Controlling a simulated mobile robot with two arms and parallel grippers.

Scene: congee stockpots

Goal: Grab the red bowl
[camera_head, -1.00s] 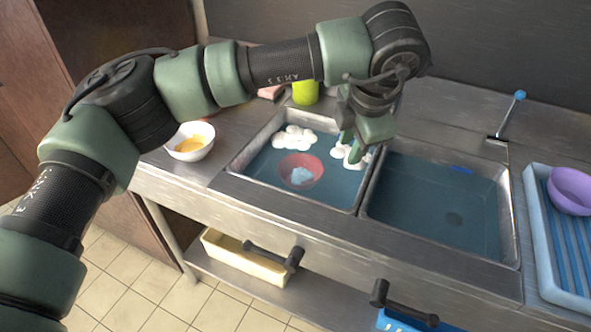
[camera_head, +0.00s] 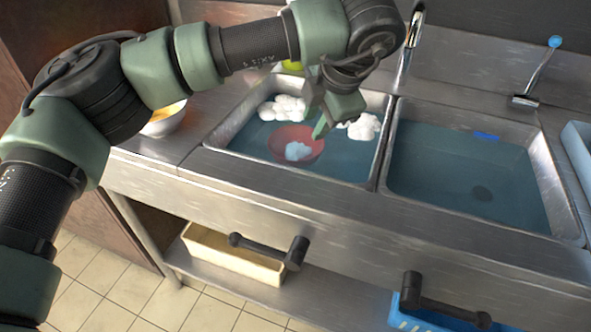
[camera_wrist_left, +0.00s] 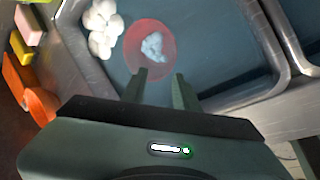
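The red bowl (camera_head: 309,139) sits in the water of the left sink basin (camera_head: 229,134), with a pale blue clump (camera_head: 297,151) inside it. My left gripper (camera_head: 318,122) hangs over that basin, just above the bowl's back right side in the head view. In the left wrist view the two fingers (camera_wrist_left: 160,82) are apart with nothing between them, pointing at the near rim of the red bowl (camera_wrist_left: 133,52). The gripper looks empty and apart from the bowl. My right gripper is not in view.
White foam clumps (camera_head: 282,108) float in the left basin. A faucet (camera_head: 409,45) stands behind the divider.

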